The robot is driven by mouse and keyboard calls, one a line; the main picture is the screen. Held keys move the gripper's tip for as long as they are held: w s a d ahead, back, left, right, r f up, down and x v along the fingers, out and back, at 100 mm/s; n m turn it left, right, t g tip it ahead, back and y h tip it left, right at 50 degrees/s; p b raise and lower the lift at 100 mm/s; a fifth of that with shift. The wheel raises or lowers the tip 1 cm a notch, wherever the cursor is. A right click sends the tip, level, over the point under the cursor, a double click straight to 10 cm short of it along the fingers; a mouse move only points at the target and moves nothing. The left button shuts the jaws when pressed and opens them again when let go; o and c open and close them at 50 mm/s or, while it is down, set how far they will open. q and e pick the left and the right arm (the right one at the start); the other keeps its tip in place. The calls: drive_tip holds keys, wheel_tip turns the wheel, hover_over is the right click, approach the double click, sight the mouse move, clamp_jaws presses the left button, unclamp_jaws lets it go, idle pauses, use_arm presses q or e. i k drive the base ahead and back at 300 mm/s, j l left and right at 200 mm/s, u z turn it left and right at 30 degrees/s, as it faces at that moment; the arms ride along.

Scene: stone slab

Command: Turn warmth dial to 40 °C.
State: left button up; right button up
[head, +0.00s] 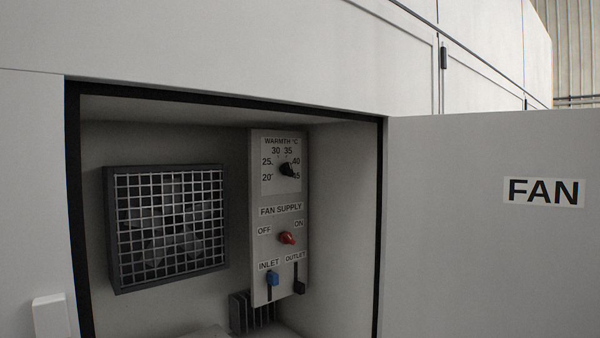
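The warmth dial (286,169) is a small black knob at the top of a grey control panel (262,225) inside an open cabinet. Its scale, marked WARMTH °C, runs from 20 at lower left over 25, 30, 35 and 40 to 45 at lower right. The knob's longer side leans to the right, toward the 40 to 45 side. Its exact setting is too small to read. Neither of my grippers shows in the head view, and nothing touches the dial.
Below the dial are a red fan supply knob (286,238), a blue inlet slider (272,278) and a black outlet slider (299,287). A grille-covered fan (170,225) is left of the panel. The cabinet door (480,250), labelled FAN, stands open at right. The cabinet opening is unobstructed.

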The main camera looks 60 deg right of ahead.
sight(286, 169)
drive_tip(key=l+z, duration=0.1)
drive_tip(key=z, duration=0.7)
drive_tip(key=i+l+z, duration=0.1)
drive_tip(key=z, duration=0.35)
